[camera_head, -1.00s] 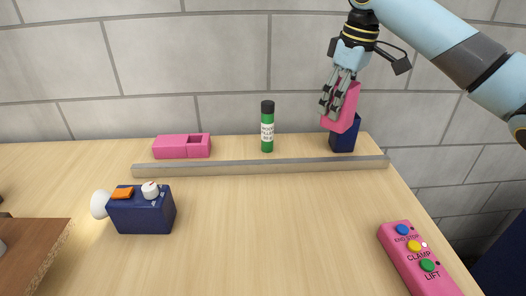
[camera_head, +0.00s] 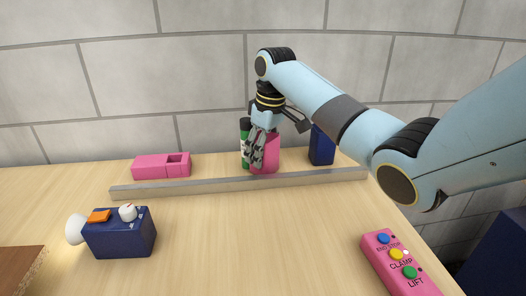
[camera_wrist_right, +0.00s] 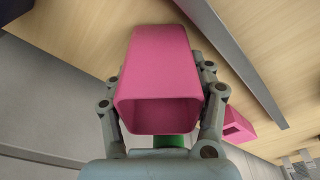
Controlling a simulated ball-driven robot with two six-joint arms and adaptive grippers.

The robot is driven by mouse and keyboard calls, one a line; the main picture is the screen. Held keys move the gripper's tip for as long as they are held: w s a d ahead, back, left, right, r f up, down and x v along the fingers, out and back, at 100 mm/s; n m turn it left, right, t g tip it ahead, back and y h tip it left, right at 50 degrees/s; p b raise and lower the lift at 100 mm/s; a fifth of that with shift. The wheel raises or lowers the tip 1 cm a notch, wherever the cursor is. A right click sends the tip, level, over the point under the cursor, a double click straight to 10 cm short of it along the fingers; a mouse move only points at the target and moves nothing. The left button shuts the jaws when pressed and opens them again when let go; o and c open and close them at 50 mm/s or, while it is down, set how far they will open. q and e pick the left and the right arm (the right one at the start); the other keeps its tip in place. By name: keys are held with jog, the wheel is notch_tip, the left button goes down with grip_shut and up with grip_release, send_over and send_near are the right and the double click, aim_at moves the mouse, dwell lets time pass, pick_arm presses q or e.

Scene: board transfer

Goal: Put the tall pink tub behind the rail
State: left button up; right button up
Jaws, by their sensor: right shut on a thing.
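The tall pink tub (camera_head: 267,155) is about upright behind the rail, low over the strip of table there; I cannot tell whether its base touches the table. My right gripper (camera_head: 257,158) is shut on it, with fingers on both sides of it in the right wrist view (camera_wrist_right: 160,95). The tub's open end faces that camera (camera_wrist_right: 160,75). The grey rail (camera_head: 230,187) runs across the table and also shows in the right wrist view (camera_wrist_right: 240,65). My left gripper is not in view.
A green bottle with a black cap (camera_head: 244,145) stands close left of the tub, partly hidden. A dark blue box (camera_head: 321,146) stands to the right. A pink open box (camera_head: 150,167) lies behind the rail at left. A blue device (camera_head: 120,238) and pink button panel (camera_head: 395,270) are in front.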

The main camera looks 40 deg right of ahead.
jog(key=shift+f, duration=0.15)
jog(key=o, duration=1.1)
jog(key=shift+o, duration=0.2)
notch_tip(320, 180, up, 12)
jog(key=s, duration=0.1)
jog(key=shift+s+d, duration=0.2)
jog(key=shift+s, duration=0.15)
